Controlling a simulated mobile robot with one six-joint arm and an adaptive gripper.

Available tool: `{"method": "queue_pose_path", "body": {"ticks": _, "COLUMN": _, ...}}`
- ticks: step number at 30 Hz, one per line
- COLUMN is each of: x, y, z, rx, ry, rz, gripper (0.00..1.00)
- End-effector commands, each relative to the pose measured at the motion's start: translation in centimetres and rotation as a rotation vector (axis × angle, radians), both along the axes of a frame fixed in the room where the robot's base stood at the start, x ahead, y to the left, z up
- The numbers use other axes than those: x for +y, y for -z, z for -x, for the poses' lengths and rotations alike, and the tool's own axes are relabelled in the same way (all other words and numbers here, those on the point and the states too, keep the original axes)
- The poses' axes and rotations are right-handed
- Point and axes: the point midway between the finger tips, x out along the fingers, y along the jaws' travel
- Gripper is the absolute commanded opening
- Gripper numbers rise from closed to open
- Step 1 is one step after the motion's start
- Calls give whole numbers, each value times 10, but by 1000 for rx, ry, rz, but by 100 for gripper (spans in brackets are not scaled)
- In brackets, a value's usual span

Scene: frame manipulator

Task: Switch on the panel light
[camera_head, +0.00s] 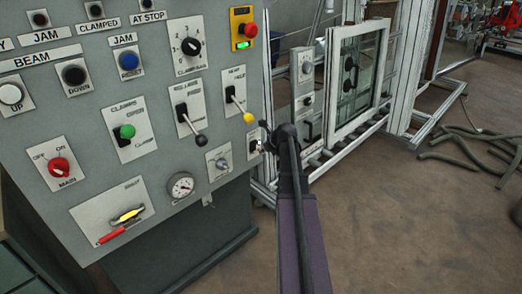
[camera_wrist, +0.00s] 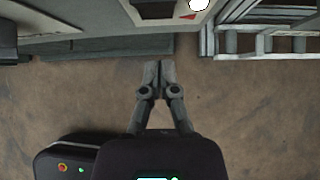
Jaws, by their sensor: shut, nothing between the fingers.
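The grey control panel (camera_head: 90,92) fills the left of the head view. A small plate with a toggle-like part (camera_head: 254,145) sits at its lower right edge, partly hidden by my arm; its lettering and position cannot be read. No control is legibly marked as the panel light. My gripper (camera_head: 267,143) is just right of that plate in the head view, mostly hidden by my arm. In the wrist view my gripper (camera_wrist: 159,64) is shut and empty, fingertips together, pointing towards the panel's lower edge. A bright white round part (camera_wrist: 199,4) shows beyond the tips.
Levers with black (camera_head: 200,139) and yellow (camera_head: 249,117) knobs stick out near my gripper. A metal frame (camera_head: 350,75) stands right; hoses (camera_head: 465,150) lie on open floor.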

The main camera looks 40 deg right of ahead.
Motion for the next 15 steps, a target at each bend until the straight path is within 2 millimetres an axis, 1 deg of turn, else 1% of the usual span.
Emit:
{"method": "queue_pose_path", "body": {"ticks": 1, "x": 1, "y": 1, "z": 7, "rx": 0, "ry": -1, "rz": 1, "gripper": 0}}
{"method": "queue_pose_path", "body": {"ticks": 3, "x": 0, "y": -11, "z": 14, "rx": 0, "ry": 0, "rz": 1, "gripper": 0}}
{"method": "queue_pose_path", "body": {"ticks": 15, "x": -5, "y": -44, "z": 58, "rx": 0, "ry": 1, "rz": -1, "gripper": 0}}
